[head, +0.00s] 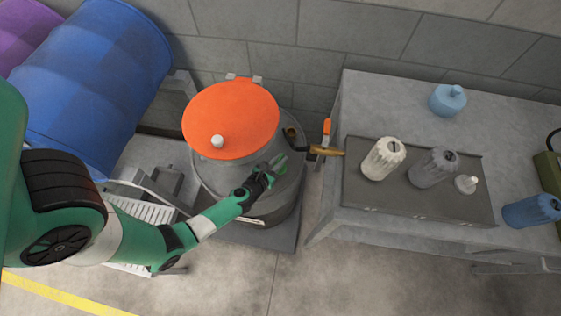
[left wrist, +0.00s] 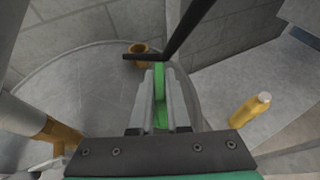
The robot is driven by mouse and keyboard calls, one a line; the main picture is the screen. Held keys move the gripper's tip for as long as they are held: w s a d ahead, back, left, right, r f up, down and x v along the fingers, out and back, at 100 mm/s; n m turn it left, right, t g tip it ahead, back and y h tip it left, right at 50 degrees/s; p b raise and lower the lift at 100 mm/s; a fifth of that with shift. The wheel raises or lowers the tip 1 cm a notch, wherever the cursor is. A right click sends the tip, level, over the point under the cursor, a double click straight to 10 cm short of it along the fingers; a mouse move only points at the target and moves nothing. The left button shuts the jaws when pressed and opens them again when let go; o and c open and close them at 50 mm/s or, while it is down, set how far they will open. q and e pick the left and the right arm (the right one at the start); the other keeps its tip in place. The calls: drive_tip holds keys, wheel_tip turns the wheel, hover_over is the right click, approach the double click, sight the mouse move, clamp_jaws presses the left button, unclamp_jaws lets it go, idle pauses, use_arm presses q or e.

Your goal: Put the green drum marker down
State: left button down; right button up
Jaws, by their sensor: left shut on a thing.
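My left gripper (head: 266,174) reaches in over the right side of a grey drum. It is shut on the green drum marker (head: 280,160), a small green piece at its fingertips. In the left wrist view the marker (left wrist: 160,97) stands as a narrow green strip between the two grey fingers (left wrist: 160,100). The grey drum top (left wrist: 95,85) lies below and beyond the fingers; whether the marker touches it I cannot tell. My right gripper is not in view.
An orange disc lid (head: 230,118) with a white knob covers much of the drum. A brass-coloured fitting (head: 325,151) sits at its right. A grey bench (head: 400,95) holds a tray with several bottles. Blue drum (head: 95,85) lies at the left. Floor in front is clear.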

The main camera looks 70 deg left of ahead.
use_arm(q)
drive_tip(key=f+b, duration=0.3)
drive_tip(key=shift+w+a+f, duration=0.3)
drive_tip(key=shift+f, duration=0.05)
drive_tip(key=shift+f+b, duration=0.3)
drive_tip(key=shift+b, duration=0.25)
drive_tip(key=shift+s+r, duration=0.1)
drive_tip(key=shift+r, duration=0.1)
drive_tip(key=shift+f, duration=0.2)
drive_tip(key=c, duration=0.9)
unclamp_jaws()
drive_tip(key=shift+r, duration=0.1)
